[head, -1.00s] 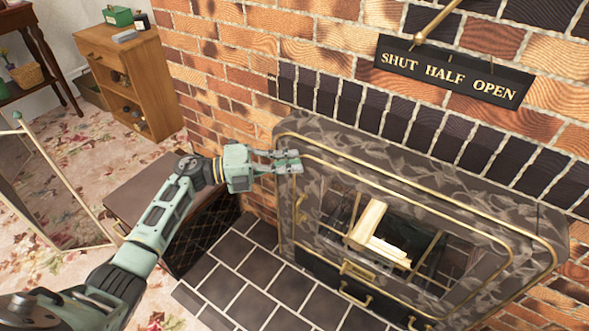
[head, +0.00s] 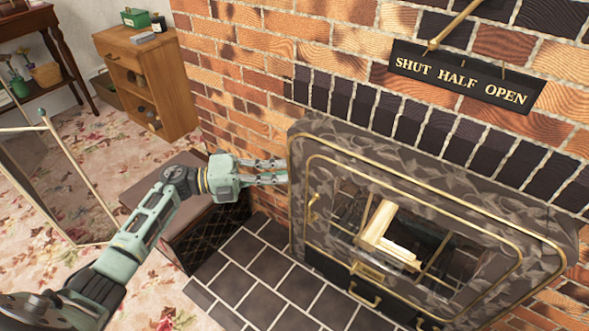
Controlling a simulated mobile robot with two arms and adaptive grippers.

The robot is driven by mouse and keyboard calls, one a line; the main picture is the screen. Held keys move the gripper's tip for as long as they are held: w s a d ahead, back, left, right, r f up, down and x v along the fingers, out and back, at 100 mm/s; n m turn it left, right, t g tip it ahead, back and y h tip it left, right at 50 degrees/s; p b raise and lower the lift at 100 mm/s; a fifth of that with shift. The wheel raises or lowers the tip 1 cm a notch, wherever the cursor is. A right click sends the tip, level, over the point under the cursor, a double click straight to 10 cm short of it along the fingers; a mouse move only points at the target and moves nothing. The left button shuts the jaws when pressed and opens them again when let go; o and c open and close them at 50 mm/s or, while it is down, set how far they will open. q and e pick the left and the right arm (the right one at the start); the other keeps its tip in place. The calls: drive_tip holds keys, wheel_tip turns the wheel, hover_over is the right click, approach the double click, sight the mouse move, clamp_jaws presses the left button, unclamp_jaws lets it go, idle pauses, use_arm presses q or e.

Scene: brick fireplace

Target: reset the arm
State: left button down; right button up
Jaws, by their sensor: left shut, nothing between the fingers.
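My left gripper (head: 284,172) is shut and empty. It points right, with its fingertips in front of or beside the left edge of the fireplace insert (head: 300,220); I cannot tell whether they touch. The insert is dark, leaf-patterned and gold-trimmed, with a glass front. Pale logs (head: 385,240) show behind the glass. My left arm comes in from the lower left. My right gripper is not in view.
A black sign (head: 462,80) reading "SHUT HALF OPEN" hangs on the brick wall, with a brass lever (head: 453,25) above it. A brown box (head: 168,205) sits left of the insert. Dark hearth tiles (head: 265,275) are clear. A wooden cabinet (head: 150,80) stands at the back left.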

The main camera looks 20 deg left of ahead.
use_arm(q)
drive_tip(key=v, duration=0.5)
drive_tip(key=shift+s+a+r, duration=0.1)
drive_tip(key=shift+s, duration=0.1)
